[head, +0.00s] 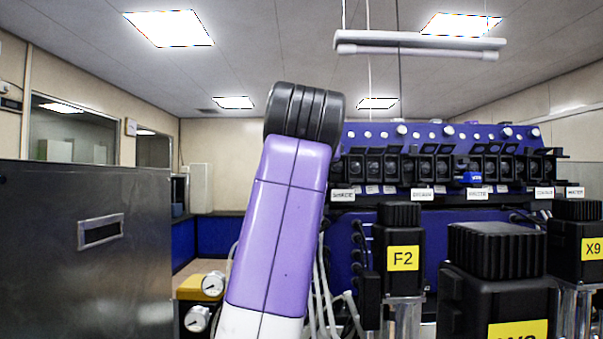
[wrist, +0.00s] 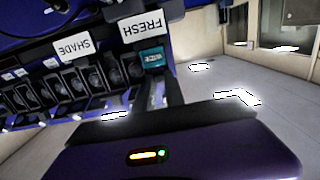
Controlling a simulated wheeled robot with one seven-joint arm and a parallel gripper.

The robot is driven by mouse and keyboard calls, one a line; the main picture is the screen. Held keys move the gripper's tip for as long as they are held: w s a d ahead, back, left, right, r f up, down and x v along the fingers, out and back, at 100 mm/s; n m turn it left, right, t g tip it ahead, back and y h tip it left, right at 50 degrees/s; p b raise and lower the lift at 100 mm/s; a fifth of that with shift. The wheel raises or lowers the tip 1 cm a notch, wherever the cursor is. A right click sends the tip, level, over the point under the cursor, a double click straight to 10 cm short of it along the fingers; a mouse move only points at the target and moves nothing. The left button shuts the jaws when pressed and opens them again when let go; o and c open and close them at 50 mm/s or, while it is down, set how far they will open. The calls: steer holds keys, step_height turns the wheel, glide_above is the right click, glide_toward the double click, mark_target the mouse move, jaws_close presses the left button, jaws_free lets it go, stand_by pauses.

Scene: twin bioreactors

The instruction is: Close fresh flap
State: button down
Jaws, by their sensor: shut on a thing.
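In the wrist view the FRESH label (wrist: 142,26) appears upside down on the panel. A small teal block (wrist: 152,58) sits right at it, at the end of a row of dark units. My gripper (wrist: 165,80) reaches up to this spot from its purple body. It is shut, and the fresh flap appears to be in its jaws, though the contact is small and dark. I cannot tell the flap's angle. In the head view my purple arm stands in front of the panel's left end and hides the gripper and the flap.
The blue bioreactor panel (head: 450,133) carries a row of black units and white labels. Black-capped units marked F2 (head: 399,238) and X9 (head: 578,240) stand in front. A metal cabinet (head: 85,260) stands at left. The SHADE label (wrist: 75,49) lies beside FRESH.

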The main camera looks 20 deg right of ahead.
steer(key=shift+t, duration=0.4)
steer(key=c, duration=1.4)
jaws_free()
steer(key=shift+f, duration=0.1)
steer(key=shift+s+a+b, duration=0.1)
steer(key=shift+s+b, duration=0.15)
steer(key=shift+b, duration=0.1)
steer(key=b+v, duration=0.2)
steer(key=v, duration=0.5)
steer(key=shift+s, duration=0.15)
